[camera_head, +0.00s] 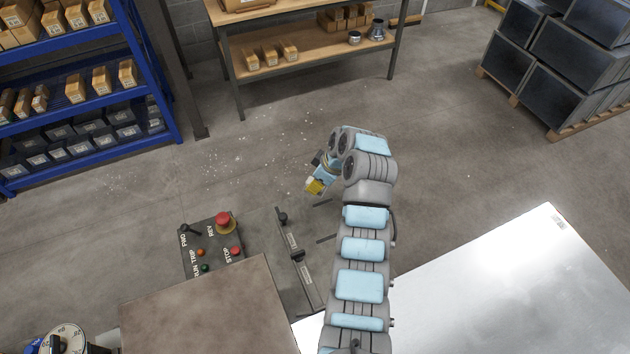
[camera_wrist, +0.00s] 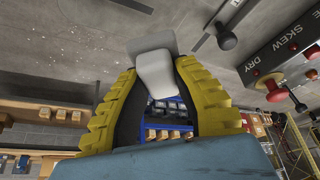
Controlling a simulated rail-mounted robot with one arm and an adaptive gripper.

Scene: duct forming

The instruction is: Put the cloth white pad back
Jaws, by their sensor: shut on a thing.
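The white pad (camera_wrist: 155,74) is held between the tips of my gripper's two yellow fingers in the wrist view. It looks like a pale folded piece, with a larger flap above the fingertips and a smaller part hanging between them. My gripper (camera_wrist: 155,82) is shut on it, and the fingers bow apart lower down. In the head view my gripper (camera_head: 317,186) shows small and yellow at the end of my arm, held out over the floor area beyond the control panel.
A control panel (camera_head: 211,246) with a red stop button and a lever (camera_head: 296,260) stand left of my arm. A brown cabinet top (camera_head: 210,312) is in front. A shiny metal sheet (camera_head: 500,290) lies right. Blue shelves (camera_head: 155,88) and a wooden bench (camera_head: 315,66) stand behind.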

